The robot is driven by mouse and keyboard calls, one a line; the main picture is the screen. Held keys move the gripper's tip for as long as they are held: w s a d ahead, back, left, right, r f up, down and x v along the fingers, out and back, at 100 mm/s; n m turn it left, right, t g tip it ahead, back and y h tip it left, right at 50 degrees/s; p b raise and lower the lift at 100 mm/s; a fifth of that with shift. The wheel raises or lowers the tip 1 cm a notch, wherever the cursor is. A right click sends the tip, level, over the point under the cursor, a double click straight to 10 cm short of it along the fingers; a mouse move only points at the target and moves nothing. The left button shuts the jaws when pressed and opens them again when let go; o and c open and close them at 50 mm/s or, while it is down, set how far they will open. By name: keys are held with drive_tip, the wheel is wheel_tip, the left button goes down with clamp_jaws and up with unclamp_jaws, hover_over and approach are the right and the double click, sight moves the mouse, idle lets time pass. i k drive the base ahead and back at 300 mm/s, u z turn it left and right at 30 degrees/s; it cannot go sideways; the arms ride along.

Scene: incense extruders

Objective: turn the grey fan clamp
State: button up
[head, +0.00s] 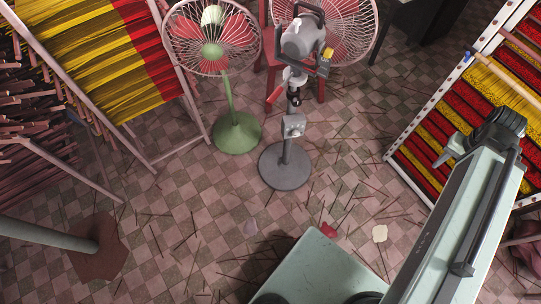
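The grey fan (303,38) stands at the top middle in the head view, upright on a round dark grey base (285,167). A light grey box (293,126) sits lower on the pole. I cannot tell for sure which of these parts is the clamp. My gripper (446,153) seems to be the grey end at the right, beside my dark wrist, well apart from the fan. Its fingers are too small to read.
A green fan (211,52) stands just left of the grey one, with a red stool (272,75) behind. Racks of yellow and red incense (95,50) stand at left and right (480,110). Loose sticks and scraps litter the checkered floor.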

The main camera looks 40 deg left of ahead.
sight(296, 103)
drive_tip(key=u, duration=1.35)
drive_tip(key=k, duration=0.4)
drive_tip(key=u, duration=0.15)
drive_tip(key=i, duration=0.5)
drive_tip(key=z, duration=0.05)
drive_tip(key=k, duration=0.2)
